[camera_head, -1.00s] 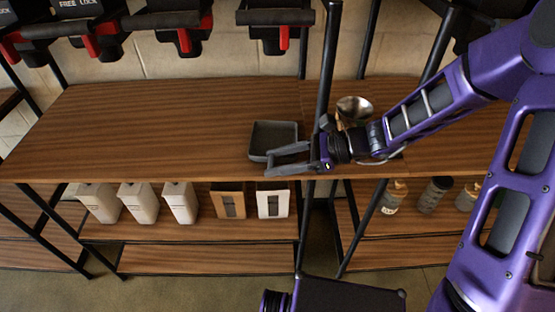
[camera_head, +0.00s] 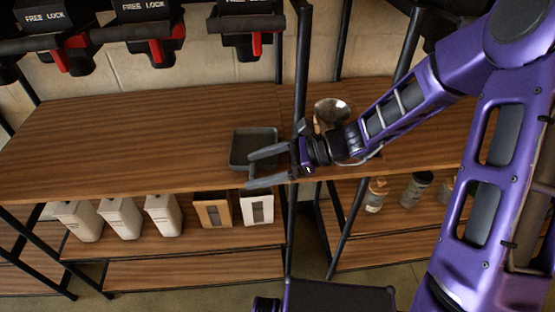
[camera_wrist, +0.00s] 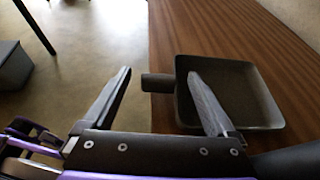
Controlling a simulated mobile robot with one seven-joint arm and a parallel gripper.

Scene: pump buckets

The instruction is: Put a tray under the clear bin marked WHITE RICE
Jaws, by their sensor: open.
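A dark grey square tray (camera_head: 252,140) lies on the wooden shelf, close to its front edge. It also shows in the wrist view (camera_wrist: 245,100), with a short handle stub pointing left. My gripper (camera_head: 250,169) is open and empty at the tray's front right. In the wrist view its fingers (camera_wrist: 159,76) stand on either side of the handle, the right finger overlapping the tray in the picture. I cannot tell whether it touches. Dispenser bases with red levers (camera_head: 157,50) hang above the shelf, some marked FREE LOCK. No WHITE RICE label is in view.
A metal bowl-like scoop (camera_head: 331,110) stands behind my gripper, near a black upright post (camera_head: 299,70). White containers (camera_head: 120,218) and framed boxes (camera_head: 257,207) stand on the lower shelf. The upper wooden shelf (camera_head: 130,140) is clear left of the tray.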

